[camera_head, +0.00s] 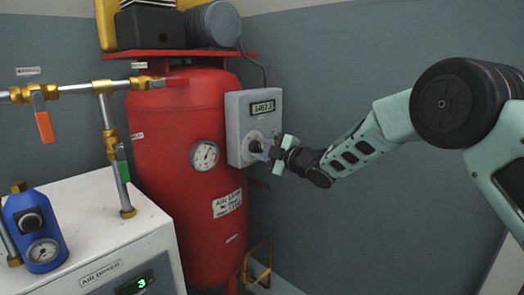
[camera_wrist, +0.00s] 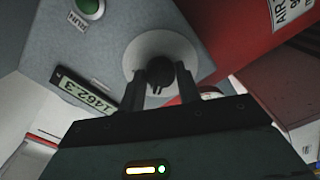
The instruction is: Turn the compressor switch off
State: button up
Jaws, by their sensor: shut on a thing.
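The compressor switch (camera_wrist: 160,78) is a black knob on a round pale plate (camera_wrist: 146,47). The plate is on the front of a grey control box (camera_head: 234,120) fixed to the red tank (camera_head: 185,150). My gripper (camera_wrist: 158,85) is at the knob, with its two dark fingers shut on it, one on each side. In the head view my gripper (camera_head: 263,150) reaches the box from the right and partly hides the knob. The box carries a display (camera_head: 262,107) that seems to read about 1462.3. The knob's exact setting cannot be made out.
A green lamp (camera_wrist: 90,7) labelled RUN is on the box. A pressure gauge (camera_head: 204,155) is on the tank. An air dryer (camera_head: 100,235) stands at lower left, with a blue filter unit (camera_head: 35,230) and brass-fitted pipes (camera_head: 70,90). The wall right of the tank is clear.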

jog(key=o, duration=1)
jog(key=shift+c, duration=0.2)
jog(key=p+v, duration=0.2)
jog(key=v, duration=1.5)
jog(key=shift+s+d, duration=0.15)
jog(key=s+d+f+m+g+h, duration=0.2)
jog(key=s+m+g+h, duration=0.25)
jog(key=s, duration=0.85)
jog(key=s+d+f+m+g+h, duration=0.25)
jog(key=s+m+h, duration=0.25)
jog(key=s, duration=0.8)
jog(key=s+d+f+m+g+h, duration=0.15)
jog(key=s+m+g+h, duration=0.3)
jog(key=s, duration=0.85)
notch_tip(320, 180, up, 28)
jog(key=m+p, duration=0.1)
jog(key=p, duration=2.7)
jog(key=shift+s+a+p, duration=0.25)
jog(key=shift+s+p, duration=0.05)
